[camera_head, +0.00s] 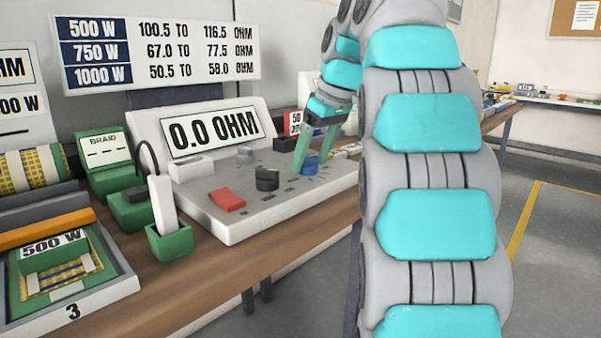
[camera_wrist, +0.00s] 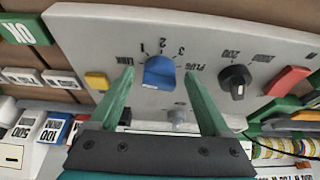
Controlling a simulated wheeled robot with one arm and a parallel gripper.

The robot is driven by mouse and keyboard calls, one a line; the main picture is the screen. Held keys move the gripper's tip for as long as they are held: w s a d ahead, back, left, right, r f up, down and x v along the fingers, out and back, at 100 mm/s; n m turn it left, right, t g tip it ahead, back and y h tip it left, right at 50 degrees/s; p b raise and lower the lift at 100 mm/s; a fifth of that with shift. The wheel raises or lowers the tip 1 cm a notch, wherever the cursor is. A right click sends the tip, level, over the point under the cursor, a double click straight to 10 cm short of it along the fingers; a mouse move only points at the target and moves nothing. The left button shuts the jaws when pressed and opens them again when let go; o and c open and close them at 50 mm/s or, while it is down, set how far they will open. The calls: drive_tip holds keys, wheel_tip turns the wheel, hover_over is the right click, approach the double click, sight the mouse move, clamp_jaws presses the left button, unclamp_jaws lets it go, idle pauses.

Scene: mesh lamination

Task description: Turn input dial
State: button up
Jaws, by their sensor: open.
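The blue dial (camera_wrist: 159,72) sits on the grey panel of the meter, with the labels LINK, 1, 2, 3 and PLUG around it. In the head view the blue dial (camera_head: 311,165) is at the panel's right part, partly behind a finger. My gripper (camera_wrist: 160,80) is open, with one green finger on each side of the dial. I cannot tell whether the fingers touch it. In the head view my gripper (camera_head: 309,160) reaches down to the dial from above. Which label the dial points to is not clear.
A black dial (camera_wrist: 235,82) and a red button (camera_wrist: 287,80) are beside it on the panel. A yellow button (camera_wrist: 96,81) is on the other side. The display (camera_head: 211,134) reads 0.0 OHM. A green holder (camera_head: 169,240) with a white probe stands at the panel's left front.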

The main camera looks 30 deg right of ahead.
drive_tip(key=shift+w+f, duration=0.15)
drive_tip(key=shift+f, duration=0.15)
clamp_jaws()
idle(0.5)
drive_tip(key=shift+r+m, duration=0.1)
drive_tip(key=shift+m, duration=0.3)
drive_tip(key=shift+a+r+m+h+p, duration=0.1)
drive_tip(key=shift+a+m+h+p, duration=0.1)
drive_tip(key=shift+m+h+p, duration=0.55)
drive_tip(key=shift+a+m+h+p, duration=0.1)
drive_tip(key=shift+m+h+p, duration=0.45)
drive_tip(key=shift+m, duration=0.85)
drive_tip(key=shift+m+h+p, duration=0.2)
drive_tip(key=shift+m+p, duration=0.6)
drive_tip(key=shift+m, duration=0.55)
